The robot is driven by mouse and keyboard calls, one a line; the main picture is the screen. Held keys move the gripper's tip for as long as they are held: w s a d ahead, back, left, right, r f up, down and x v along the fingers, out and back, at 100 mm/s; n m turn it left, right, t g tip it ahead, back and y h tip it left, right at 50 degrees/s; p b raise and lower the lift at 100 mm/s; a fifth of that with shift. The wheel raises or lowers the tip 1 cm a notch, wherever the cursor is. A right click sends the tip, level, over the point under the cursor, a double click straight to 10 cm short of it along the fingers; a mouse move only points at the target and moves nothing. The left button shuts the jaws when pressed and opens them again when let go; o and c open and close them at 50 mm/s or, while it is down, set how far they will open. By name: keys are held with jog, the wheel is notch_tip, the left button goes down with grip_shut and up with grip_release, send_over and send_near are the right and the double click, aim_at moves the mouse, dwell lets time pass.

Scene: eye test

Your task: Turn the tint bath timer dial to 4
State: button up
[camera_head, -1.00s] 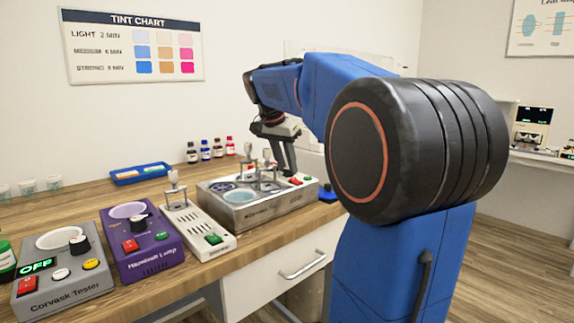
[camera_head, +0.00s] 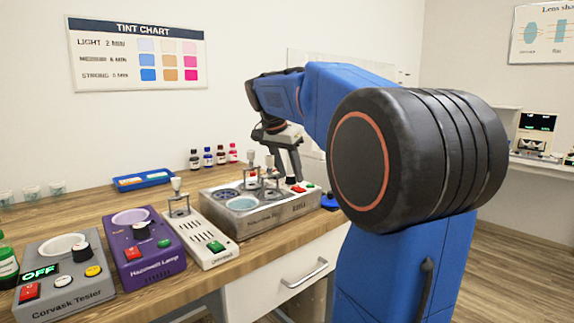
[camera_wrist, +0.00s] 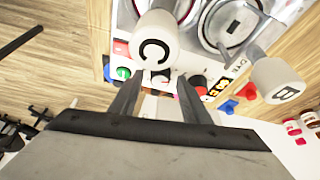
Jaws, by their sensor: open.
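The tint bath (camera_head: 265,222) is a grey metal box on the wooden bench, with round wells and upright lifters on top. My gripper (camera_head: 288,178) is over its right end, near a red button and a green button. In the wrist view my gripper (camera_wrist: 158,88) is open, its two fingers apart over the control panel. A small dark and white part lies between the fingertips; I cannot tell whether it is the timer dial. The dial's setting is not readable. White lifter knobs marked C (camera_wrist: 154,38) and B (camera_wrist: 278,82) stand close by and cover part of the panel.
A blue tray (camera_head: 142,181) and several small bottles (camera_head: 208,158) are behind. A tint chart (camera_head: 137,52) hangs on the wall.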

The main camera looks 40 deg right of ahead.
jog(key=v, duration=1.7)
jog(key=shift+s+r, duration=0.15)
